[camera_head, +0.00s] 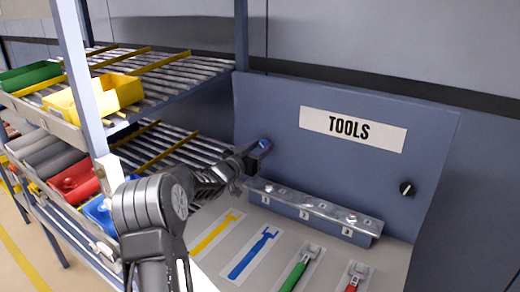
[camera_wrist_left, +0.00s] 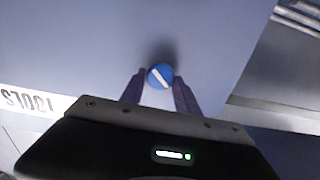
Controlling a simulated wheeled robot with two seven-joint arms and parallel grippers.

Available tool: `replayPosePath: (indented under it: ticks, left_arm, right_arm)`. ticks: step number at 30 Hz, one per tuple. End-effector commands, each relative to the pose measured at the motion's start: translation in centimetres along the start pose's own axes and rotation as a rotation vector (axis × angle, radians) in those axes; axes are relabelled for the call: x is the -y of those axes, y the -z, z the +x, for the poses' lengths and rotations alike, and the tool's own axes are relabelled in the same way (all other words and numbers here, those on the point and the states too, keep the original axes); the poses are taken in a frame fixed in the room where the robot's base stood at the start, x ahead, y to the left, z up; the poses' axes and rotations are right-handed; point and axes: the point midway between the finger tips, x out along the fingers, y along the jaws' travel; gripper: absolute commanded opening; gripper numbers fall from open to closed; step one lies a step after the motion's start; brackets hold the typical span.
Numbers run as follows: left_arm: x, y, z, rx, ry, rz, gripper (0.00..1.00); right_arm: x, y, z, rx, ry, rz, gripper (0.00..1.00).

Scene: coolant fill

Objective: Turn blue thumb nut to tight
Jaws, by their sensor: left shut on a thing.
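The blue thumb nut (camera_wrist_left: 161,77) is a round blue knob with a white bar across its face. In the left wrist view it sits on the blue-grey panel between my left gripper's (camera_wrist_left: 158,90) fingertips, and the bar lies diagonally. In the head view my left gripper (camera_head: 258,149) reaches the panel left of the TOOLS label (camera_head: 353,129) and is shut on the nut, which shows there as a small blue patch (camera_head: 264,144). The gripper covers most of the nut in the head view. My right gripper is not in view.
A black knob (camera_head: 407,189) is on the panel at right. A metal rail (camera_head: 310,208) runs below the panel. A shelf rack with yellow (camera_head: 120,90) and other bins stands at left.

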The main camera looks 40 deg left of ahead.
Motion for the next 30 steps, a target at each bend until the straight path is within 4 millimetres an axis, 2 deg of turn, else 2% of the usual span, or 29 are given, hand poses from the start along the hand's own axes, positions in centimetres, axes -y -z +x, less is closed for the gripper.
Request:
replayPosePath:
  ticks: [11,30]
  left_arm:
    - [-0.1,-0.5,0.0,-0.002,0.000,0.190,0.00]
    - [-0.3,-0.6,0.0,-0.001,0.000,0.774,0.00]
  right_arm:
    - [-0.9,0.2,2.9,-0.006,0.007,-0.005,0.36]
    - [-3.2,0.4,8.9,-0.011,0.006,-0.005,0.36]
